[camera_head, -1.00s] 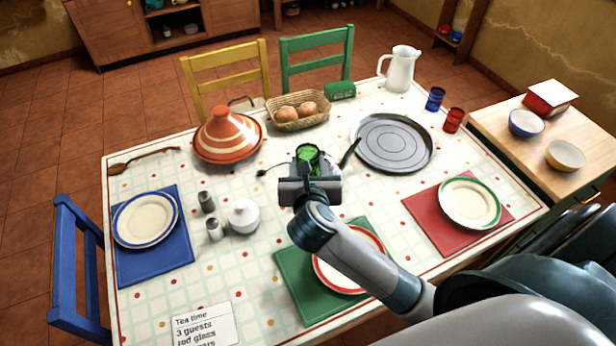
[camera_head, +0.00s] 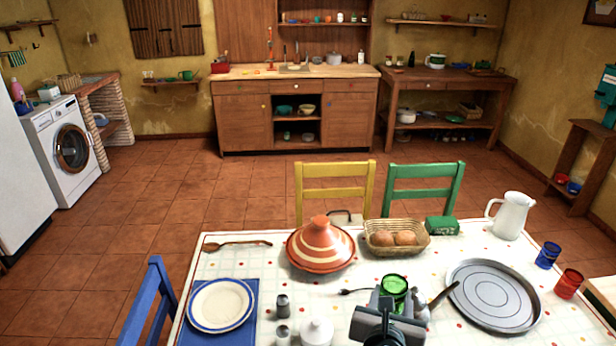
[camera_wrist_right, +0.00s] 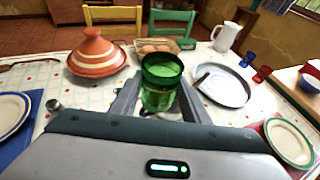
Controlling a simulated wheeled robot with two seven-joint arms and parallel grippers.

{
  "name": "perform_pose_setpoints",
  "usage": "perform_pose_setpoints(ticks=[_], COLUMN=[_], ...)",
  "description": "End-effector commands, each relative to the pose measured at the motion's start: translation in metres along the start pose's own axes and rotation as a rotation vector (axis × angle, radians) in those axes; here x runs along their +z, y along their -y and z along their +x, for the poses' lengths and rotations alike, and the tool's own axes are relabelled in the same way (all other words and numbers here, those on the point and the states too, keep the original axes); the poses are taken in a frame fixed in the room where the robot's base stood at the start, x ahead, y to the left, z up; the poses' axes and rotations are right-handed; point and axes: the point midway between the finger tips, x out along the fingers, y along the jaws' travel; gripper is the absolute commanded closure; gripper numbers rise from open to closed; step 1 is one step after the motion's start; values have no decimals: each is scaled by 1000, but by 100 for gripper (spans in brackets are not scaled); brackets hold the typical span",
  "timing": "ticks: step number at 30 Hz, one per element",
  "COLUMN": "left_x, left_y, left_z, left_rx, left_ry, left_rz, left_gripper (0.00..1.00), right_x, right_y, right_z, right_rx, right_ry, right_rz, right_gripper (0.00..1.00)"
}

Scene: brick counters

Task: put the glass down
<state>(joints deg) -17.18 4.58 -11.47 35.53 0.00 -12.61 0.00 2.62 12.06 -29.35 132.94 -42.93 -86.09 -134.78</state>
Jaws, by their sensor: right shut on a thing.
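A green glass (camera_head: 394,290) is upright between the fingers of my right gripper (camera_head: 388,312), over the middle of the table. In the right wrist view the glass (camera_wrist_right: 160,80) stands between the two grey fingers, which are shut on it. I cannot tell whether its base touches the tablecloth. A blue glass (camera_head: 547,255) and a red glass (camera_head: 569,283) stand at the table's right side. My left gripper is not in view.
A tagine (camera_head: 320,246), a bread basket (camera_head: 397,238), a round tray (camera_head: 493,294) and a white jug (camera_head: 511,215) surround the gripper. A white sugar bowl (camera_head: 317,331) and shakers stand nearer. Some bare cloth lies between them.

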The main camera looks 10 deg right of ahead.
Motion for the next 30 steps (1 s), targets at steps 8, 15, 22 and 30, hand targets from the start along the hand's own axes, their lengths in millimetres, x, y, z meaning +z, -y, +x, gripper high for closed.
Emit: perform_pose_setpoints(ticks=[8, 15, 22, 30], left_x=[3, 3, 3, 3], left_y=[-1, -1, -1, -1], left_z=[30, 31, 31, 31], left_rx=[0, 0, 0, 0], left_ry=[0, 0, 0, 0], left_rz=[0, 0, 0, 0], left_gripper=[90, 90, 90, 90], right_x=[7, 11, 11, 10], right_y=[-16, -16, -16, -16], right_z=[-47, -58, -58, -58], right_rx=[-21, -30, -29, -29], right_ry=[-4, -11, -10, -11], right_rz=[21, 24, 22, 23], right_gripper=[88, 88, 88, 88])
